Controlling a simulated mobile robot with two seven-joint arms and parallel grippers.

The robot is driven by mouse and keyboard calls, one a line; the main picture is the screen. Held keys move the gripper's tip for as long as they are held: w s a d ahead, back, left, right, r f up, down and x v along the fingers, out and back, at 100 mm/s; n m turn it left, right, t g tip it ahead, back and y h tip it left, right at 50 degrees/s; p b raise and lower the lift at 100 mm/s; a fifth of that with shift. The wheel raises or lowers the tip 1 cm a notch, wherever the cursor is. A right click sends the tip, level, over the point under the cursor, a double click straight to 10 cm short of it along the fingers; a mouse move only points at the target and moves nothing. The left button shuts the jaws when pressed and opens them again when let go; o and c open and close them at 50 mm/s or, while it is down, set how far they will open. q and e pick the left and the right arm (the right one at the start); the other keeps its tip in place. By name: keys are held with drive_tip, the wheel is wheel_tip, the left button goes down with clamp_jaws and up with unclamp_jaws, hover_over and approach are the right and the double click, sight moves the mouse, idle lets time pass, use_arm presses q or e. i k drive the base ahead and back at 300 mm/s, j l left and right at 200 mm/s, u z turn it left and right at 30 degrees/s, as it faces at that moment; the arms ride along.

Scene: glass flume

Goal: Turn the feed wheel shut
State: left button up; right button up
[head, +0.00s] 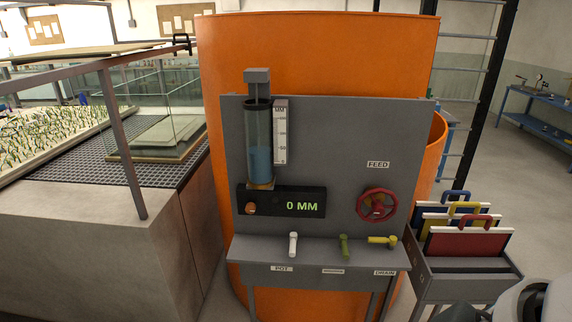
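The red feed wheel (377,205) is mounted on the right of a grey panel (330,130), below a label (378,164) reading FEED. The wheel has a round rim and a hub, and nothing touches it. Whether its valve is open or shut cannot be told. To its left, a clear gauge tube (259,135) holds blue liquid in its lower part. A display (300,206) under the tube reads 0 MM. Neither of my grippers is in view.
Below the panel, a grey shelf (260,250) carries a white handle (293,244), a green handle (344,246) and a yellow handle (382,240). An orange tank (320,50) stands behind. A rack (465,280) of coloured boards is at right. A metal railing (122,145) is at left.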

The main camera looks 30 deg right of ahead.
sight(378, 207)
drive_tip(key=z, duration=1.7)
drive_tip(key=i+l+u, duration=0.45)
drive_tip(key=i, duration=0.25)
drive_tip(key=i+l+u, duration=0.4)
drive_tip(key=i, duration=0.25)
drive_tip(key=i+l, duration=0.05)
drive_tip(key=l, duration=0.05)
